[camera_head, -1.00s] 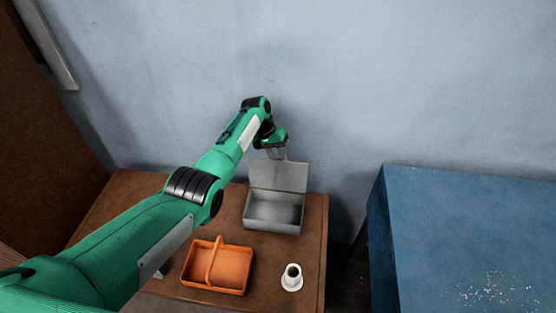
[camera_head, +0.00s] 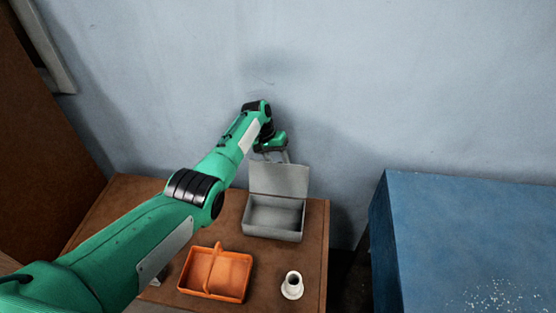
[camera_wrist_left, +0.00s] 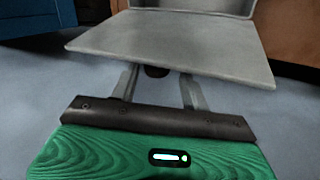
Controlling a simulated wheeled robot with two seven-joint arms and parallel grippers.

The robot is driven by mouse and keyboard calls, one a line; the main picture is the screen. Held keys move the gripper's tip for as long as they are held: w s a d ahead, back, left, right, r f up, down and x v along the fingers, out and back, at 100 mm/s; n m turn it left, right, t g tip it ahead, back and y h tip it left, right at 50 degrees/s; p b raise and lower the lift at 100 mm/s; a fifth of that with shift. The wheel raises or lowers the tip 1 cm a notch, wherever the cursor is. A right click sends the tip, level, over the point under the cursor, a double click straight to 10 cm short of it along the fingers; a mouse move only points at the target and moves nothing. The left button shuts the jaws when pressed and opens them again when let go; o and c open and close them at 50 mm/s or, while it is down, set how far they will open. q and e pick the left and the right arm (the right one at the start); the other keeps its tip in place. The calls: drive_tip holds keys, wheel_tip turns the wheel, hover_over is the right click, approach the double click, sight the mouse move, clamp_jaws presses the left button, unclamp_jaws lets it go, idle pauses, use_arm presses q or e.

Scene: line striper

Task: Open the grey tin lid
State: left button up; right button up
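The grey tin (camera_head: 273,235) stands near the back of the brown table with its lid (camera_head: 280,179) swung up, roughly upright, and its inside showing empty. My left gripper (camera_head: 272,157) is behind the lid's top edge, on the wall side. In the left wrist view the lid (camera_wrist_left: 170,45) spans the upper middle, and the two fingers (camera_wrist_left: 158,88) are spread apart with their tips hidden by the lid. Whether they touch it I cannot tell. My right gripper is not in view.
An orange basket with a handle (camera_head: 239,283) and a white flanged cup-like piece (camera_head: 292,286) stand on the brown table (camera_head: 315,240) in front of the tin. A blue surface (camera_head: 460,230) lies to the right, past a gap. The blue-grey wall (camera_head: 380,90) is close behind.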

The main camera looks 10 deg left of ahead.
use_arm(q)
drive_tip(key=shift+r, duration=0.15)
drive_tip(key=b+v, duration=0.2)
drive_tip(key=v, duration=1.1)
drive_tip(key=shift+r, duration=0.3)
drive_tip(key=shift+a, duration=0.1)
